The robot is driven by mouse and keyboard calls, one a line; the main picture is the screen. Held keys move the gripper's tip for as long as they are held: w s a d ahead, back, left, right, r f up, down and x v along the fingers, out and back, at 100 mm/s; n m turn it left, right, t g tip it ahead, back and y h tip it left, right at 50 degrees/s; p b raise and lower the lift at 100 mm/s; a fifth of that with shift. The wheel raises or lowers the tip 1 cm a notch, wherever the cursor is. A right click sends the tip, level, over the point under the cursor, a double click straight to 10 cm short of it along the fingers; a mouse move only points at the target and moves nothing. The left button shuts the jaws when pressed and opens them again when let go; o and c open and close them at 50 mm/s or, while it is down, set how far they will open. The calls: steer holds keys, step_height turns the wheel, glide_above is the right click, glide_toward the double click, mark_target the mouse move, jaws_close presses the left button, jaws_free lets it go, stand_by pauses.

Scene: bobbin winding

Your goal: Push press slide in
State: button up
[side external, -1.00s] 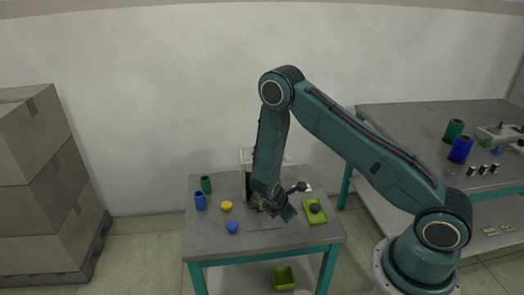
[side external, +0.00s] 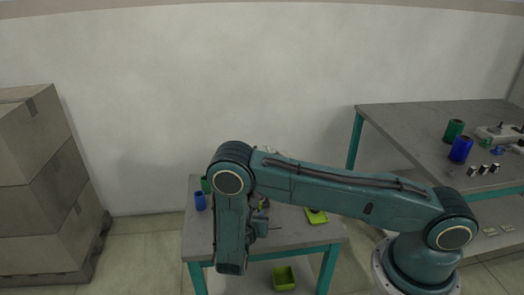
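The press slide cannot be made out; my arm covers the middle of the small table (side external: 300,232), where a pale machine (side external: 270,150) shows only a sliver of its top above my arm. My forearm hangs down in front of the table's front edge. My gripper (side external: 262,220) seems to be the small dark teal part just right of the forearm, low over the table in front of the machine. Its fingers are too small and too hidden to tell whether they are open, or whether they touch the slide.
Blue (side external: 200,201) and green (side external: 206,185) spools stand at the table's left. A lime tray (side external: 316,216) is partly hidden at right, and a green bin (side external: 284,278) sits below. A larger bench (side external: 415,135) with spools and fixtures stands right. Boxes (side external: 35,180) are stacked left.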

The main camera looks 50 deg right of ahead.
steer(key=shift+f, duration=1.1)
steer(key=shift+d, duration=0.1)
steer(key=x, duration=1.3)
steer(key=shift+w+d+f, duration=0.15)
steer(key=shift+d+f, duration=0.1)
steer(key=shift+c, duration=0.4)
jaws_close()
